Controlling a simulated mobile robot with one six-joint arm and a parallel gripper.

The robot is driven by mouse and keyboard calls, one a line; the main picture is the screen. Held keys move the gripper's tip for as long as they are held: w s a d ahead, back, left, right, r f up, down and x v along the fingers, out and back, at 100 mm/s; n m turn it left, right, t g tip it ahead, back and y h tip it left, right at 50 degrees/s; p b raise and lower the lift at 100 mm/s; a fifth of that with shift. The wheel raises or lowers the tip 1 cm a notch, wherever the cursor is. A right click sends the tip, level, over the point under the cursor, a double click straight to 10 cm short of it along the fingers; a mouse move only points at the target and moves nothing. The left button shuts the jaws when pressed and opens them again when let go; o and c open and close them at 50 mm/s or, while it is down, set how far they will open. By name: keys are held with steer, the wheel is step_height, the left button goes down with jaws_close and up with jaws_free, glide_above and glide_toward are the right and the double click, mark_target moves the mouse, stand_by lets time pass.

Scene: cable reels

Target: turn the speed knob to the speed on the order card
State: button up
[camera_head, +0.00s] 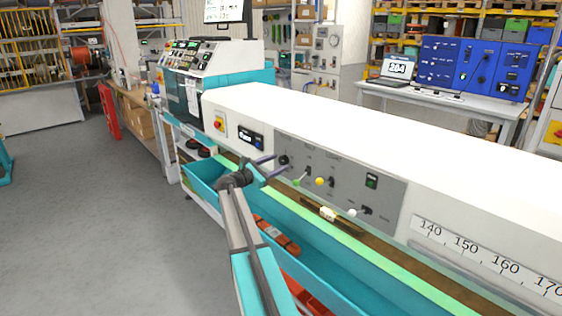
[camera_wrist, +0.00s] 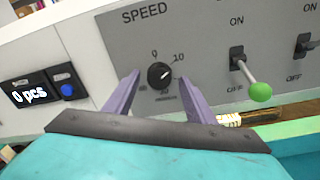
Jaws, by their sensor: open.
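The black speed knob (camera_wrist: 160,75) is on the grey control panel (camera_wrist: 205,30) under the word SPEED. Its pointer line is tilted up to the right; scale marks include 0 and 10, and the lower ones are too small to read surely. The knob also shows in the head view (camera_head: 284,160). My gripper (camera_wrist: 165,82) is open, with one purple finger on each side of the knob in the picture. I cannot tell whether the fingers touch it. In the head view my gripper (camera_head: 269,166) reaches toward the panel. No order card can be made out.
A toggle switch with a green ball (camera_wrist: 260,92) sticks out right of the knob; yellow and white ball levers (camera_head: 320,181) lie further right. A display reading 0 pcs (camera_wrist: 30,95) is to the left. A teal trough (camera_head: 330,255) runs below the panel.

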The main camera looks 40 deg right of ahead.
steer(key=shift+d, duration=0.85)
